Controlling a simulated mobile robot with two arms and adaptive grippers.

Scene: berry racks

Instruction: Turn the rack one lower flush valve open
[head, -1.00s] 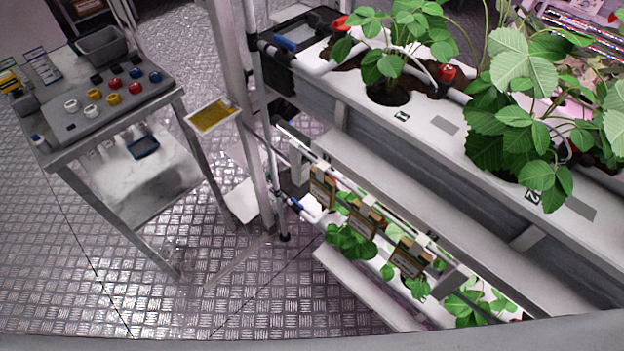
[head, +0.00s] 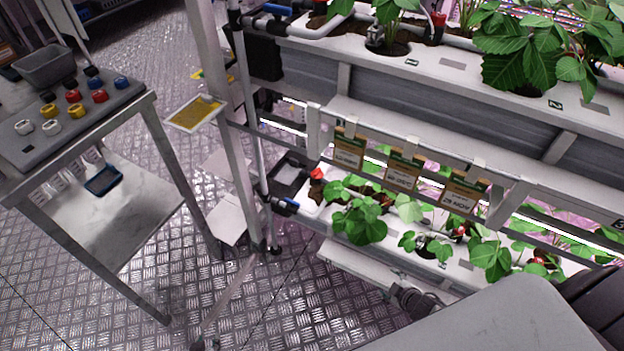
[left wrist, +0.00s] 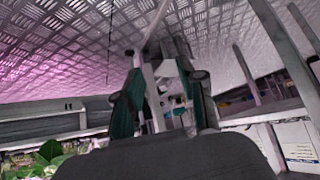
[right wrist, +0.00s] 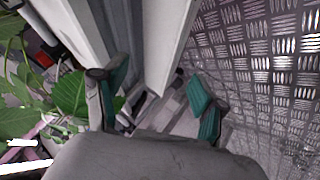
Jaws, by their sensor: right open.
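The lower flush valve (head: 287,204) is a small blue handle on the pipe at the left end of the rack's lower gutter, in the head view. Its exact angle to the pipe is too small to tell. A red cap (head: 317,173) stands just behind it. My left gripper (left wrist: 160,88) shows in the left wrist view with its green-padded fingers apart and nothing clearly held. My right gripper (right wrist: 155,90) is open and empty in the right wrist view, beside leaves and a white rack edge. I cannot make out either gripper's fingers in the head view.
A second blue handle (head: 277,9) sits at the upper gutter's left end. Label cards (head: 403,171) hang above the lower plants. A rack post with a yellow card (head: 195,113) stands left of the valve.

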